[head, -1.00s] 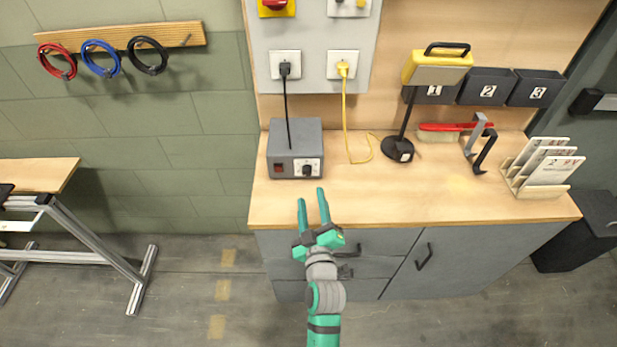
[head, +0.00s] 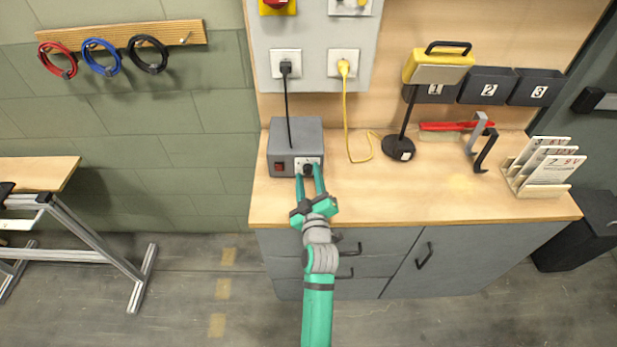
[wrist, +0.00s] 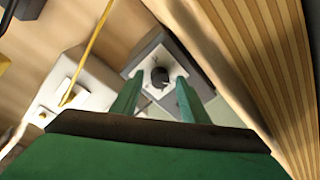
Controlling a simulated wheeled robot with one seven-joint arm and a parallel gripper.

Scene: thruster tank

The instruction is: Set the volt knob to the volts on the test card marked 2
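The volt knob (head: 308,169) is a black knob on the white front panel of a grey power box (head: 283,150) on the bench; it also shows in the wrist view (wrist: 160,77). My gripper (head: 309,175) is open, its two green fingers pointing at the panel, one toward each side of the knob. In the wrist view my fingers (wrist: 157,97) stand apart with the knob between and beyond their tips; I cannot tell whether they touch it. Test cards (head: 553,170) stand in a wooden rack at the right; their print is too small to read surely.
A red switch (head: 279,167) sits left of the knob. A black cord (head: 288,105) and a yellow cord (head: 346,115) hang from wall sockets. The bench's front middle is clear.

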